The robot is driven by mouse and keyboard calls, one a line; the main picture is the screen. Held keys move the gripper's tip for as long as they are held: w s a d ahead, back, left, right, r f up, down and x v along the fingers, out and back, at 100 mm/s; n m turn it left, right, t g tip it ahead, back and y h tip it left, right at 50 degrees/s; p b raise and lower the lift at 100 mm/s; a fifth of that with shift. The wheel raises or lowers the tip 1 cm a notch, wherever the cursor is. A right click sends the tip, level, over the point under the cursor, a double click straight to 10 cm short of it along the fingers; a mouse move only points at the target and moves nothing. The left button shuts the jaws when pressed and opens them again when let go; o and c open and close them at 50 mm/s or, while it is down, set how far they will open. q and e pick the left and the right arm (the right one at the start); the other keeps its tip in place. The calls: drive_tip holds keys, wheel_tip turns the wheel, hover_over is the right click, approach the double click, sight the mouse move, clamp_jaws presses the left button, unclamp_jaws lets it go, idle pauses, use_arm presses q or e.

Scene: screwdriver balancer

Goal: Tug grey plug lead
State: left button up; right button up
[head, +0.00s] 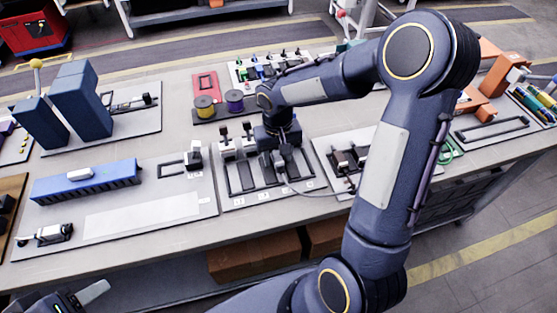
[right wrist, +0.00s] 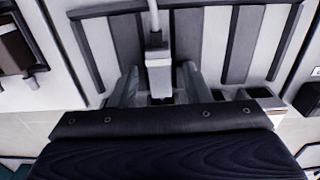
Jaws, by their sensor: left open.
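A grey plug (right wrist: 158,75) with a grey lead (right wrist: 154,15) shows in the right wrist view. It lies between the two fingers of my right gripper (right wrist: 160,86), with a visible gap on each side, so the gripper is open around it. In the head view my right gripper (head: 284,160) is low over the slotted board (head: 232,201), and the lead (head: 318,193) curves off to the right. The fingertips and the plug's front end are partly hidden there. My left gripper (head: 80,300) is open and empty at the bottom left, in front of the table, partly cut off.
Dark upright connectors (head: 224,133) stand on the same board behind my right gripper. A board with a blue ribbed block (head: 110,183) lies to the left, and another board (head: 330,150) to the right. Two spools (head: 205,106) stand behind.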

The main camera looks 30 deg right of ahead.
sight(279, 158)
drive_tip(key=shift+r, duration=0.1)
wheel_tip(279, 158, up, 7)
drive_tip(key=p, duration=0.5)
idle(0.4)
idle(0.4)
drive_tip(key=shift+s+r, duration=0.15)
drive_tip(key=shift+r, duration=0.05)
drive_tip(key=s+a+r+t+y, duration=0.1)
drive_tip(key=s+a+r+t, duration=0.1)
drive_tip(key=s+r, duration=0.3)
drive_tip(key=s+a+r+t+y, duration=0.2)
drive_tip(key=s+r, duration=0.3)
drive_tip(key=s, duration=0.8)
drive_tip(key=shift+s+a+n+t+y, duration=0.15)
drive_tip(key=shift+n+t+y, duration=0.2)
drive_tip(key=shift+t, duration=0.35)
